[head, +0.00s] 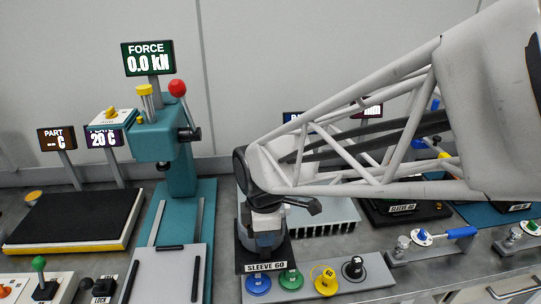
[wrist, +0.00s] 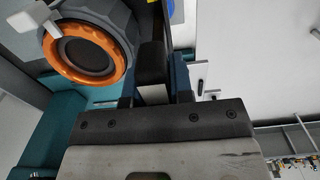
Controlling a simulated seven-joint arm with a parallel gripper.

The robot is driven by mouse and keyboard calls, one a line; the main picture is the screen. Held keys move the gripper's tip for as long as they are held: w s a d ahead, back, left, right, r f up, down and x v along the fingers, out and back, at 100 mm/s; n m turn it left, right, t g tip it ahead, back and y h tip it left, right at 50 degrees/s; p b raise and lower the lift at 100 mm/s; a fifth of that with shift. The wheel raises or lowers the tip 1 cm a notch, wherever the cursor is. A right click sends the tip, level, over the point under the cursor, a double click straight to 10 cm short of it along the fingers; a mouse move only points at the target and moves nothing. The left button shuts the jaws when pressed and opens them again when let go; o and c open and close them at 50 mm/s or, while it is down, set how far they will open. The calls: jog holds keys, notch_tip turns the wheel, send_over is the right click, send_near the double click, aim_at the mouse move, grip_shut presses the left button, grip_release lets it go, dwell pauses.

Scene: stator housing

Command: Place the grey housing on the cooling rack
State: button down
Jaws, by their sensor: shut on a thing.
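My gripper (head: 268,218) is at the middle of the head view, low over the dark block labelled SLEEVE 60. It is shut on a grey rounded part, which looks like the grey housing (head: 268,240). The arm and fingers hide much of it, and I cannot tell whether it touches the block. In the wrist view, a grey round body with an orange ring, likely the housing (wrist: 118,25), is left of my dark fingers. A pale ribbed rack, likely the cooling rack (head: 325,222), stands behind and right of my gripper, partly hidden by my arm.
A teal press (head: 178,170) with a FORCE 0.0 kN display stands left. A dark pad (head: 75,218) lies further left. A plate with several coloured knobs (head: 370,275) is in front of the block.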

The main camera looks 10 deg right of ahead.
jog(key=w+d, duration=0.2)
jog(key=d, duration=0.4)
jog(key=w+d, duration=0.3)
jog(key=d, duration=0.4)
jog(key=shift+w+d+f, duration=0.15)
jog(key=shift+w+d, duration=0.1)
jog(key=shift+w, duration=0.2)
jog(key=w+f, duration=0.1)
jog(key=w, duration=1.4)
jog(key=shift+w+f, duration=0.25)
jog(key=shift+w, duration=0.1)
dwell(0.4)
jog(key=shift+f, duration=1.85)
